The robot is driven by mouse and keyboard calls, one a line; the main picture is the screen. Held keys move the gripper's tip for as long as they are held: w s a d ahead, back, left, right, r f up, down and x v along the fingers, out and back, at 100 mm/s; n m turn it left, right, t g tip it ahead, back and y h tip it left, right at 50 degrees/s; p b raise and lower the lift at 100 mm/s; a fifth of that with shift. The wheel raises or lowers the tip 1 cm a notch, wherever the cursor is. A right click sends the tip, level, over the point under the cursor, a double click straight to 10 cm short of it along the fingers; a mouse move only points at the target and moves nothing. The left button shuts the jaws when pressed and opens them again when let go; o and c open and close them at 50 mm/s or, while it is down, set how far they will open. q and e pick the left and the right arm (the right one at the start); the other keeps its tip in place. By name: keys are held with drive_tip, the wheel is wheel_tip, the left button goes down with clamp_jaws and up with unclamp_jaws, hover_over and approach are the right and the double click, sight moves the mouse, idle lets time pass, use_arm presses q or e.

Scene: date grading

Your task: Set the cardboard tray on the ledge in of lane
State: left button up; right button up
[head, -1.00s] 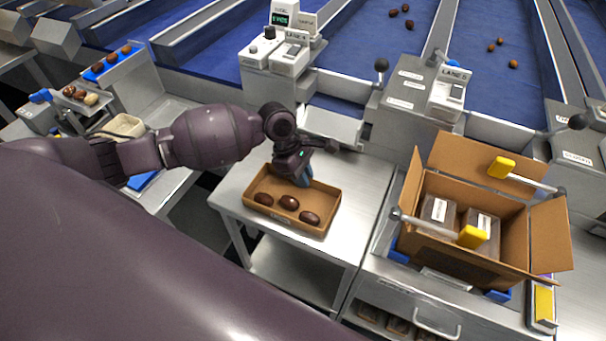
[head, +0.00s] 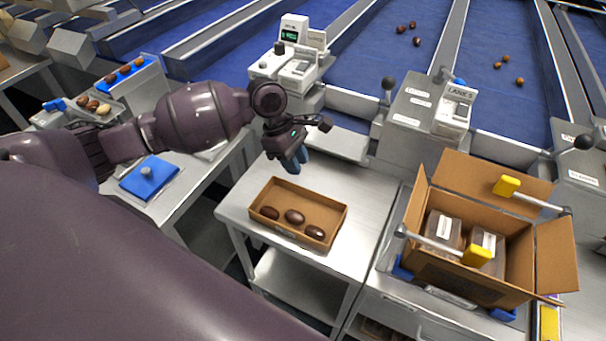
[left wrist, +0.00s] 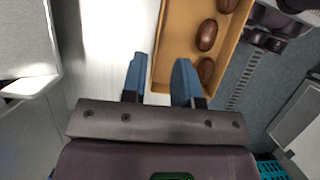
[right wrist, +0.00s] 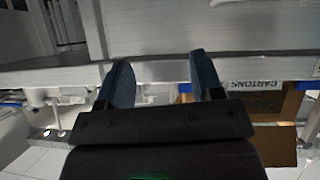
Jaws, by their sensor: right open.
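The cardboard tray (head: 333,238) is a shallow brown box on the steel table, with several dark dates lying in it. Its wall also shows in the left wrist view (left wrist: 163,45). My left gripper (head: 297,165) is above the table at the tray's far side; in the left wrist view its blue fingers (left wrist: 160,80) are apart with nothing held between them. A steel ledge (head: 335,143) juts from the lane front behind the table. My right gripper (right wrist: 164,82) shows only in its own wrist view, fingers apart and empty, facing a steel edge.
A large open carton (head: 460,287) with packs inside stands to the right, with yellow-tipped bars across it. The steel table (head: 352,255) is bare around the tray. Lane consoles (head: 295,65) and a lever (head: 388,85) stand behind. A blue pad (head: 150,178) lies at left.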

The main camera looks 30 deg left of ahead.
use_arm(q)
drive_tip(key=v, duration=0.2)
drive_tip(key=shift+a+r, duration=0.15)
drive_tip(key=shift+r, duration=0.15)
use_arm(e)
drive_tip(key=shift+r, duration=0.15)
drive_tip(key=shift+s+f, duration=0.25)
drive_tip(key=shift+s, duration=0.1)
